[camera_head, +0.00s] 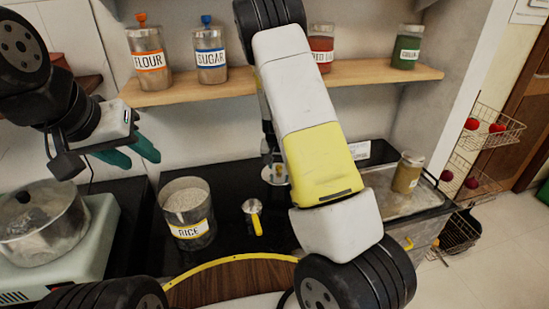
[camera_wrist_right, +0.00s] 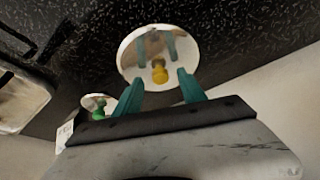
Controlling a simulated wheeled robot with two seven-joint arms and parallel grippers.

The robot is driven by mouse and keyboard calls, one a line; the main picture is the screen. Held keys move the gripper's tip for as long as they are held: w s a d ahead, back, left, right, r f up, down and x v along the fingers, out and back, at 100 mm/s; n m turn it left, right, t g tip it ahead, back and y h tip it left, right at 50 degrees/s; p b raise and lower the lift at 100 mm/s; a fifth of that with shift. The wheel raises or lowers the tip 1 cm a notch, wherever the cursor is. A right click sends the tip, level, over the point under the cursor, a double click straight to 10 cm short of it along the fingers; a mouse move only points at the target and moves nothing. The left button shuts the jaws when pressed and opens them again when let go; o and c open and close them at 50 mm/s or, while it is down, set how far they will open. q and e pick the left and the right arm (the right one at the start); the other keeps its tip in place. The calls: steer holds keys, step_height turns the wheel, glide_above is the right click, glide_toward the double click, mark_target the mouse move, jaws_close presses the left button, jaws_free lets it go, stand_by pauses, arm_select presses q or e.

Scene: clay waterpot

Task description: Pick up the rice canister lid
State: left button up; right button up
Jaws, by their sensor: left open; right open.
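The rice canister (camera_head: 187,212) stands without a lid on the black counter, and white rice shows inside. A round, shiny lid with a yellow knob (camera_wrist_right: 158,75) lies on the dark speckled counter in the right wrist view. In the head view a lid (camera_head: 275,175) shows partly behind my right arm. My right gripper (camera_wrist_right: 160,79) is open, with its teal fingertips on either side of the yellow knob; I cannot tell whether they touch it. My left gripper (camera_head: 137,153) is open and empty, raised at the left above the counter.
A yellow-handled scoop (camera_head: 253,214) lies right of the canister. A pot (camera_head: 42,225) sits on a stove at the left. A jar (camera_head: 407,172) stands on a tray at the right. A green-knobbed lid (camera_wrist_right: 98,106) is near my right gripper. Labelled jars line the shelf (camera_head: 235,84).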

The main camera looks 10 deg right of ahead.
steer(key=shift+w+f, duration=0.1)
steer(key=shift+f, duration=0.25)
jaws_close()
steer(key=shift+r, duration=0.2)
